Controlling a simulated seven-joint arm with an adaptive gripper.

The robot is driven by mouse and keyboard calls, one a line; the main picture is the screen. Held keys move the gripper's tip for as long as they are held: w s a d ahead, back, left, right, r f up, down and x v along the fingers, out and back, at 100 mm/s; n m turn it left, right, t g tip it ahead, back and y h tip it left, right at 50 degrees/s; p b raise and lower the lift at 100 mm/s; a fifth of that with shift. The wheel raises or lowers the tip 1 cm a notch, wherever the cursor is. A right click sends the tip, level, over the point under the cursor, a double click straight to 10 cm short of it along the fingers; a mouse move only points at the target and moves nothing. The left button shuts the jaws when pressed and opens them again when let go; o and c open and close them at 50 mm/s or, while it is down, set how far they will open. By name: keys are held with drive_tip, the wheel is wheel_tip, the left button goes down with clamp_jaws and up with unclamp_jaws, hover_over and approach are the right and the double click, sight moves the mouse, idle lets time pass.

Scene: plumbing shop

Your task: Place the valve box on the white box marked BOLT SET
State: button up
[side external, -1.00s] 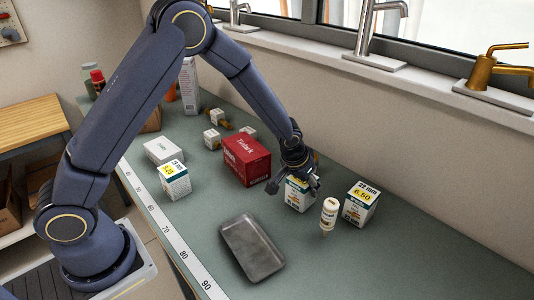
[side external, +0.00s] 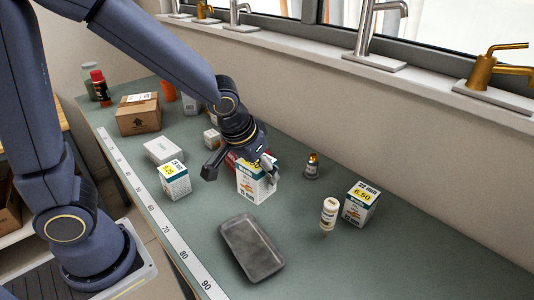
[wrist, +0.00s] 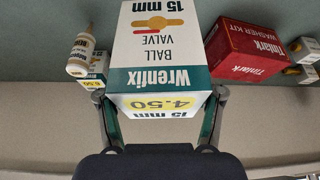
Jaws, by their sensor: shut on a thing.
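The valve box (side external: 256,186), a white and teal Wrenfix 15 mm ball valve carton with a yellow 4.50 label, is between the fingers of my gripper (side external: 241,167). In the wrist view the valve box (wrist: 162,50) fills the middle, with a finger on each side of my gripper (wrist: 161,108). It appears held above the bench. A low white box (side external: 164,151) lies to the left on the bench; its marking is too small to read, so I cannot confirm BOLT SET. Its top looks clear.
A similar valve carton (side external: 173,182) stands just in front of the low white box. The red Tinlark box (wrist: 246,50) is partly hidden behind my gripper in the side view. A grey tray (side external: 251,248), white bottle (side external: 329,214) and 22 mm carton (side external: 360,204) stand right.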

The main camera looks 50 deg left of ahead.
drive_tip(key=shift+s+a+r+n, duration=0.1)
drive_tip(key=shift+a+n, duration=0.3)
drive_tip(key=s+a+r+n+g+y, duration=0.15)
drive_tip(key=a+n, duration=0.35)
drive_tip(key=a, duration=0.5)
drive_tip(key=s+a+r+n+y, duration=0.2)
drive_tip(key=s+a+n, duration=0.15)
drive_tip(key=a, duration=0.75)
drive_tip(key=s+a+r+n+g, duration=0.25)
drive_tip(key=s+a+n, duration=0.55)
drive_tip(key=s+a, duration=0.4)
hover_over(161, 146)
drive_tip(key=shift+m+y, duration=0.25)
drive_tip(key=shift+y, duration=0.1)
drive_tip(key=shift+a+f, duration=0.1)
drive_tip(key=shift+f, duration=6.6)
